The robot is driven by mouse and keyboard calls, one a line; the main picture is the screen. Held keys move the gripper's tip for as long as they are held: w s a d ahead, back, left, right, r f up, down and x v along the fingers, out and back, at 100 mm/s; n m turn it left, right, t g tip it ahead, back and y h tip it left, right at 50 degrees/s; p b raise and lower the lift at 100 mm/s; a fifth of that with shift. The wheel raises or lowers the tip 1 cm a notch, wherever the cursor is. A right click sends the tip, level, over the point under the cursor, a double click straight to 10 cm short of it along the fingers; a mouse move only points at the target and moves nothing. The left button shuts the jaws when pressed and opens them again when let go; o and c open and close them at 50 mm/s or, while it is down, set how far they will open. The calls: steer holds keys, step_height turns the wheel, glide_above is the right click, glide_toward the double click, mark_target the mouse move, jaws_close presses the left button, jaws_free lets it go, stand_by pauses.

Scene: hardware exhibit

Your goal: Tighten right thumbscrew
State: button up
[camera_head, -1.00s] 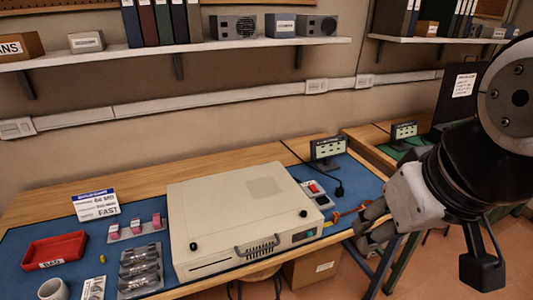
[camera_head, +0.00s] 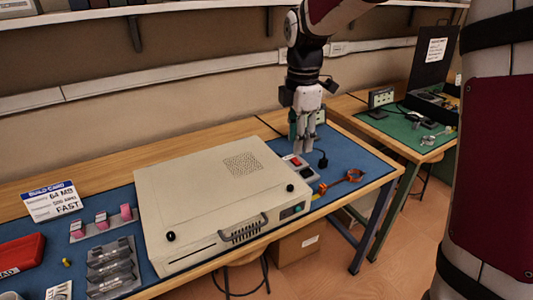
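The beige computer case (camera_head: 205,190) lies flat on the blue mat. Its right thumbscrew (camera_head: 290,187) is a small black knob near the right end of the front edge, with no gripper on it. The left thumbscrew (camera_head: 171,236) is a similar black knob near the front-left corner. My gripper (camera_head: 303,150) points down behind and to the right of the case, above the red-switch power strip. Its fingers look close together, but whether they are open or shut is unclear. I see nothing held in it.
A power strip (camera_head: 298,166) with a red switch lies right of the case. An orange wrist strap (camera_head: 341,184) lies on the mat (camera_head: 370,166) farther right. A small monitor partly shows behind my gripper. Pink modules (camera_head: 101,218) and a red tray (camera_head: 20,253) are at left.

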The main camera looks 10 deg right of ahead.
mark_target(290, 186)
steer(key=w+f, duration=0.1)
steer(key=f, duration=0.4)
steer(key=f+n, duration=0.1)
steer(key=f, duration=0.5)
steer(key=w+f+n, duration=0.1)
steer(key=f, duration=0.4)
steer(key=shift+w+f, duration=0.35)
steer(key=shift+f, duration=0.05)
jaws_close()
